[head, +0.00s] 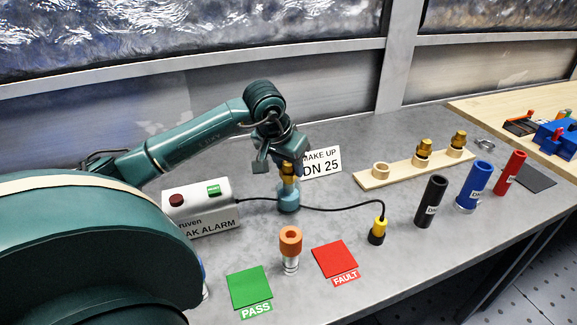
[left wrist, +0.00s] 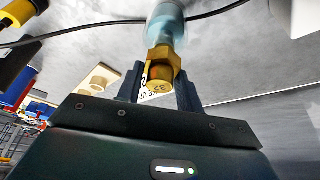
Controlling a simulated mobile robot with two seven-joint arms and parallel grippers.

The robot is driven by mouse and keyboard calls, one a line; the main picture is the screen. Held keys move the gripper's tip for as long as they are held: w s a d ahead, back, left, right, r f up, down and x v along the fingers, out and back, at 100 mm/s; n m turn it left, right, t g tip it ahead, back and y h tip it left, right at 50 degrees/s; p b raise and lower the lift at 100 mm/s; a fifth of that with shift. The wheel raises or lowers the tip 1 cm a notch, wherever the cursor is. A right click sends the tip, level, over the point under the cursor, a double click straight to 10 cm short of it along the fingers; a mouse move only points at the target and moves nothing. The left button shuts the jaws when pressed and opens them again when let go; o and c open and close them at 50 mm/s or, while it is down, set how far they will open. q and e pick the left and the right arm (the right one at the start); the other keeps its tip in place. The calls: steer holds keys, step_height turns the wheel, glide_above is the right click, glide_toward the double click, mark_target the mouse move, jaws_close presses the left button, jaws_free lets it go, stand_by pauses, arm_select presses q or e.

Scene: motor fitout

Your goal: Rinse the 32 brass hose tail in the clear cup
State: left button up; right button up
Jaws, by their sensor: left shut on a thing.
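My left gripper (head: 287,165) is shut on the brass hose tail (head: 289,185), holding it upright over the clear cup. In the left wrist view the hose tail (left wrist: 162,72) sits between the gripper's fingers (left wrist: 160,88), and its end face reads 32. The clear cup (head: 288,203), bluish, stands on the grey bench. The hose tail's lower end is at or inside the cup's mouth; how deep it reaches I cannot tell. The cup also shows beyond the hose tail in the left wrist view (left wrist: 165,20). My right gripper is not in view.
The leak alarm box (head: 198,205) stands left of the cup; its black cable runs behind the cup to a yellow-black probe (head: 377,231). A wooden rack (head: 400,172) holds brass fittings. Green PASS (head: 250,287) and red FAULT (head: 336,259) mats flank an orange-topped fitting (head: 290,242).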

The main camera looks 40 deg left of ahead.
arm_select(q)
steer(key=shift+r+p, duration=1.2)
steer(key=shift+r, duration=0.85)
